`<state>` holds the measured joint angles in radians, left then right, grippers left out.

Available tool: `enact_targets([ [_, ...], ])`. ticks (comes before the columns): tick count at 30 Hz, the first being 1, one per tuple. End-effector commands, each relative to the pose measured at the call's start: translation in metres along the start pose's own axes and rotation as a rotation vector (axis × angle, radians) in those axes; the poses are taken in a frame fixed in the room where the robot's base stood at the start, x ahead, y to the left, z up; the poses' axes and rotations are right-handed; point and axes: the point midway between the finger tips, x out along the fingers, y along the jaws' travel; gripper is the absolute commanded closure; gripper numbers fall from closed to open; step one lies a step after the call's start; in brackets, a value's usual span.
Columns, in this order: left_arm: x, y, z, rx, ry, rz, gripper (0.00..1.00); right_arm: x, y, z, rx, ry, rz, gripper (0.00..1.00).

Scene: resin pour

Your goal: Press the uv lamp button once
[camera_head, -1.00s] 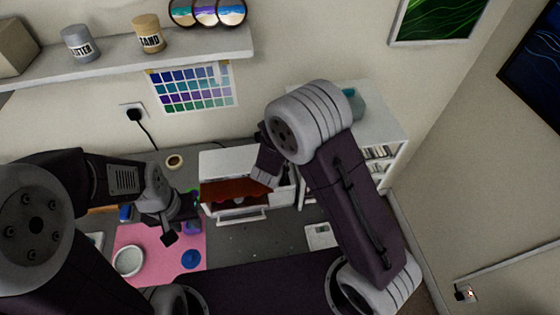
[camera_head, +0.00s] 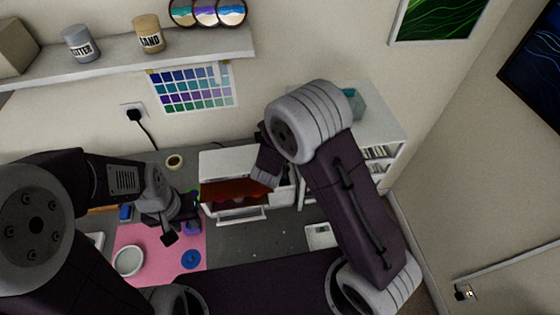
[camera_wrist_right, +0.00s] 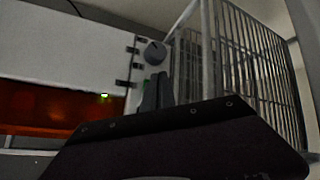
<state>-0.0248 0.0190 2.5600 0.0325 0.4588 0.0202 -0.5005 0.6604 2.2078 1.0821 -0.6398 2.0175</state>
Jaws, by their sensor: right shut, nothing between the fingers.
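The UV lamp (camera_head: 232,160) is a white box with an orange-red front window, standing on the desk against the wall. My left gripper (camera_head: 182,228) appears open over the pink mat, away from the lamp.
The pink mat (camera_head: 140,240) holds a white bowl (camera_head: 128,260), a blue disc (camera_head: 191,259) and a purple item (camera_head: 192,229). A wire rack (camera_wrist_right: 250,70) stands just right of the lamp in the wrist view. A small scale (camera_head: 319,235) lies on the desk.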

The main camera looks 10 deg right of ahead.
Motion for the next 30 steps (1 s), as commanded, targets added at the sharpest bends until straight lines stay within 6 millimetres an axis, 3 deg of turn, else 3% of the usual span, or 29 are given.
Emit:
enact_targets([
  [16, 0.013, 0.0, 0.001, 0.0, 0.0, 0.0, 0.64, 0.007, 0.005, -0.005, -0.001, -0.001, 0.0, 1.0],
  [30, 0.014, 0.0, 0.001, 0.0, 0.0, 0.0, 0.64, 0.007, 0.005, -0.005, 0.0, 0.0, 0.0, 1.0],
])
